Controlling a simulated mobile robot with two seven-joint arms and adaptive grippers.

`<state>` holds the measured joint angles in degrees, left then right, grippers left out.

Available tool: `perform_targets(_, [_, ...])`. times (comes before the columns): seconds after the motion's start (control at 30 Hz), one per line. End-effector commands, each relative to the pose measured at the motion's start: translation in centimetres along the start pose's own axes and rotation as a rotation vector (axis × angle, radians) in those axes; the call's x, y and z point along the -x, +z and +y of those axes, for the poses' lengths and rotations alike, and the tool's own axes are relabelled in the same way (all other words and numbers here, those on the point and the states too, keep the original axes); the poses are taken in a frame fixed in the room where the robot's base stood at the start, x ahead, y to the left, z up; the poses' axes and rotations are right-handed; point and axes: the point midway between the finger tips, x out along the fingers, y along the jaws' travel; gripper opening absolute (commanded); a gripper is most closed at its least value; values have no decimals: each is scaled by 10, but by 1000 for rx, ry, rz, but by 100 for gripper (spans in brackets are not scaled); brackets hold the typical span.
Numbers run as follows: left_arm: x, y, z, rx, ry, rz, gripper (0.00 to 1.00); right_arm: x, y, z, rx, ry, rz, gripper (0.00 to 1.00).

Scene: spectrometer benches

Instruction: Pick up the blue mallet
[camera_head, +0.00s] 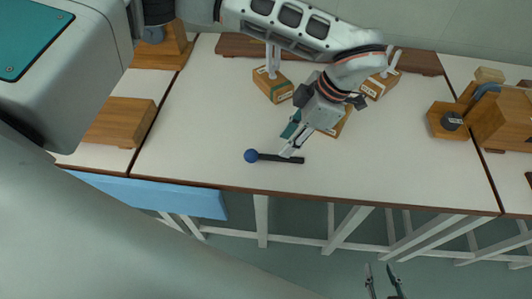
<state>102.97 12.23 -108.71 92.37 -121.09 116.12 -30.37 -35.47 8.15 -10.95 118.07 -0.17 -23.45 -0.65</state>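The blue mallet lies on the white bench top near its front edge. Its round blue head (251,156) is at the left and its dark handle (273,158) runs to the right.
Wooden blocks with labels (272,86) stand behind my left gripper, partly hidden by my arm. A wooden block (118,122) is on the left bench. The bench top (205,130) is clear left of the mallet.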

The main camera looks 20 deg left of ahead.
Motion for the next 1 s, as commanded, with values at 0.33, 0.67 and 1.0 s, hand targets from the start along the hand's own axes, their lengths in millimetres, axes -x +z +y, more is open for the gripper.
perform_targets(0.33, [-40, -2, 1, -1, -7, 1, 30, -2, 6, -1, 0, 0, -7, 32])
perform_targets(0.67, [-74, -3, 3, -3, -3, -1, 30, -4, 11, -1, 4, 1, -13, 32])
perform_targets(1.0, [-74, -3, 3, -2, -2, -1, 0, -4, 8, 0, 4, 2, -9, 32])
